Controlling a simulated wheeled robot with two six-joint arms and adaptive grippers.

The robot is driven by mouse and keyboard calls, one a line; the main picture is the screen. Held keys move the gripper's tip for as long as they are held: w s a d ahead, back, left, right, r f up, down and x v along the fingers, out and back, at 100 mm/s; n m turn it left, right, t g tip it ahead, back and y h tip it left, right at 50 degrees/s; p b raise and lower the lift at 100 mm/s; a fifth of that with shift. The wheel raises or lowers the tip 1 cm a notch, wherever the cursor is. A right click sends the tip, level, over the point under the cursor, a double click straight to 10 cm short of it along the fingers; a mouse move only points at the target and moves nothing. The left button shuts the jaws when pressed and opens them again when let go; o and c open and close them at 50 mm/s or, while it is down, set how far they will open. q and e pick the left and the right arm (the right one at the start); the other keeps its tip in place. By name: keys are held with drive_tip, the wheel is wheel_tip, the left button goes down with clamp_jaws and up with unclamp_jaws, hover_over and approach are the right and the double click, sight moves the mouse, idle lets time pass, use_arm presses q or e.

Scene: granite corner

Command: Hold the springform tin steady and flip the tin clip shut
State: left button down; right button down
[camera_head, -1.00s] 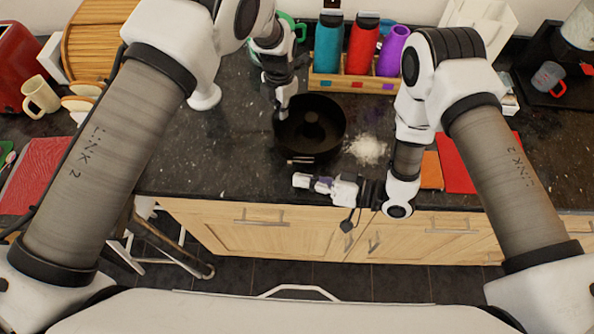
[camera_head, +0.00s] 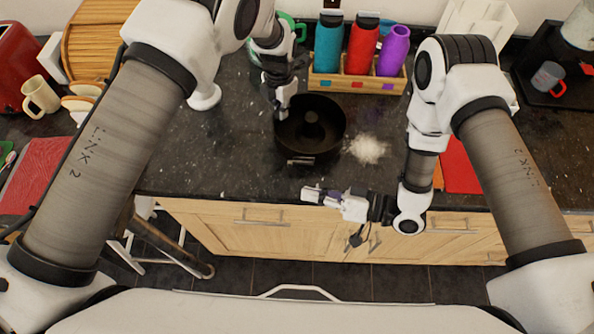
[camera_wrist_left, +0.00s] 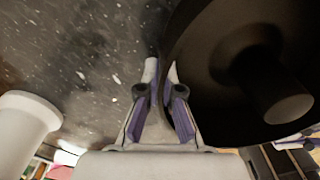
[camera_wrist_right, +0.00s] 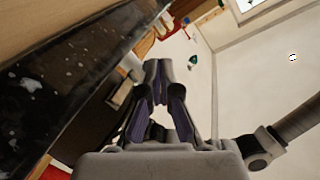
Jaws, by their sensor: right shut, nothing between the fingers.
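The black springform tin (camera_head: 338,132), with a central tube, stands on the dark counter. Its metal clip (camera_head: 300,160) shows as a short light bar against the near side of the wall. My left gripper (camera_head: 281,112) is at the tin's left rim. In the left wrist view its fingers (camera_wrist_left: 162,78) are on either side of the tin wall (camera_wrist_left: 180,45), shut on it. My right gripper (camera_head: 309,193) is shut and empty, in front of the tin and clip, apart from both, near the counter's front edge. Its fingertips meet in the right wrist view (camera_wrist_right: 157,68).
A white powder patch (camera_head: 368,149) lies right of the tin. Behind stands a wooden rack (camera_head: 325,84) with teal, red and purple bottles. A red mat (camera_head: 460,167) is at right. The counter left of the tin is clear.

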drive_tip(key=shift+s+d, duration=0.4)
drive_tip(key=shift+s, duration=0.2)
drive_tip(key=shift+s+d, duration=0.35)
drive_tip(key=shift+s, duration=0.25)
use_arm(q)
drive_tip(key=c, duration=1.2)
unclamp_jaws()
drive_tip(key=shift+c, duration=0.2)
